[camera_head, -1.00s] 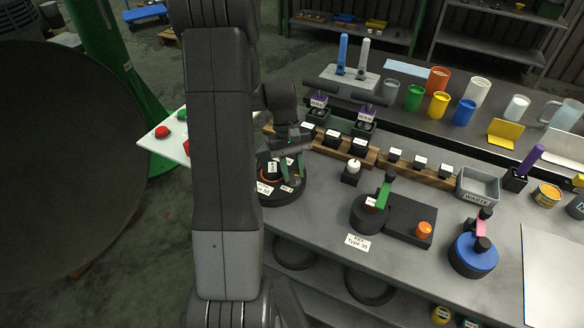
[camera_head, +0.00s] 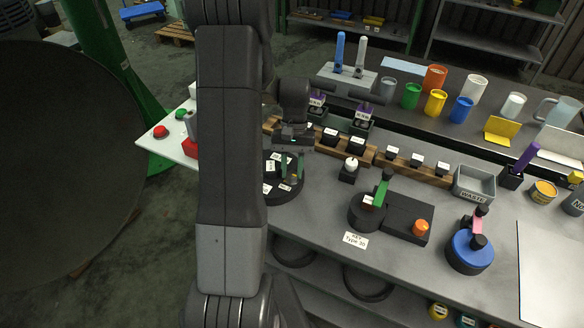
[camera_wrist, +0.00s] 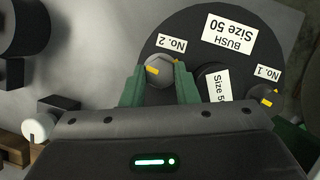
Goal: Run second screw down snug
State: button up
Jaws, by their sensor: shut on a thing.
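The second screw (camera_wrist: 158,70) has a grey head with a yellow mark and sits beside the "No. 2" label on the round black fixture (camera_wrist: 205,30). My gripper (camera_wrist: 159,82) points down at it, with its green fingers shut on either side of the head. The screw's shank is hidden. The first screw (camera_wrist: 262,95), also with a yellow mark, sits near the "No. 1" label. A dark round part (camera_wrist: 213,80) with a "Size 5…" label, partly cut off, lies between the screws. In the head view my gripper (camera_head: 292,168) is low over the fixture (camera_head: 285,192).
A black block with a white knob (camera_head: 350,170) stands close right of the fixture. A white panel with buttons (camera_head: 165,142) is at the left.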

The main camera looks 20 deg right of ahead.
jog(key=o, duration=1)
